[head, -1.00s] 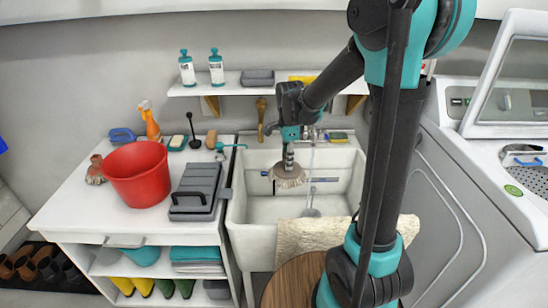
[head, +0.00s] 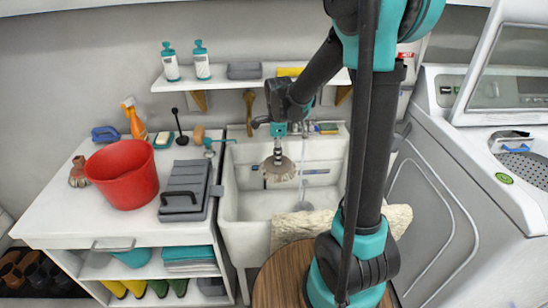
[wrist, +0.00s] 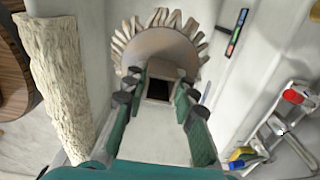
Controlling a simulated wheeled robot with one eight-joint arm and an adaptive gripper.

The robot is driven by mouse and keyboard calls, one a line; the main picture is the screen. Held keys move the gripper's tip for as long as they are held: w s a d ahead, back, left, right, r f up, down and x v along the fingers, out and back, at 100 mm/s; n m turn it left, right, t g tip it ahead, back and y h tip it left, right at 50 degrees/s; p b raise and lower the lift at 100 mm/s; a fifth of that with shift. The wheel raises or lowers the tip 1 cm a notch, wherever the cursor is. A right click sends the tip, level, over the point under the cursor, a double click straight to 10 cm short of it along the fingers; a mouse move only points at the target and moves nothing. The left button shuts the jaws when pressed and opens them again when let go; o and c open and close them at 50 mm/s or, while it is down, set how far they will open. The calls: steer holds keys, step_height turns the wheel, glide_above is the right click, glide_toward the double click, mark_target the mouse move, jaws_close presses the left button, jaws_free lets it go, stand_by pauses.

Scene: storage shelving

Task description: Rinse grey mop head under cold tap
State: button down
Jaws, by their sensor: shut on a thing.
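The mop head (head: 279,172), a round greyish-beige fringed disc, hangs inside the white sink (head: 232,205), above its floor. My gripper (head: 279,145) is above it, shut on its centre fitting. In the wrist view, the mop head (wrist: 160,48) lies beyond my fingertips (wrist: 158,84), its fringe spread around the far side. The tap (head: 297,130) is at the back of the sink, partly hidden by my arm. A red knob (wrist: 296,96) shows at the fittings on the right in the wrist view.
A cream fluffy cloth (head: 290,232) drapes over the sink's front edge, beside a round wooden top (head: 278,280). A red bucket (head: 122,178) and grey case (head: 184,190) stand on the left counter. A shelf (head: 215,82) hangs above; a washing machine (head: 445,165) stands right.

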steer(key=w+d+f, duration=0.2)
steer(key=w+d, duration=0.3)
steer(key=w, duration=0.2)
steer(key=shift+w+d, duration=0.15)
steer(key=shift+d, duration=0.1)
stand_by(0.3)
steer(key=shift+d, duration=0.15)
stand_by(0.5)
steer(key=shift+s+d, duration=0.35)
steer(key=shift+w+a, duration=0.1)
steer(key=shift+a, duration=0.05)
steer(key=shift+w+a+r, duration=0.1)
steer(key=shift+w+a, duration=0.15)
steer(key=shift+a, duration=0.1)
stand_by(0.3)
steer(key=shift+s+a, duration=0.8)
steer(key=shift+s, duration=0.25)
steer(key=shift+s+a, duration=0.8)
steer(key=shift+s, duration=0.3)
steer(key=shift+s+a, duration=0.8)
steer(key=shift+s, duration=0.25)
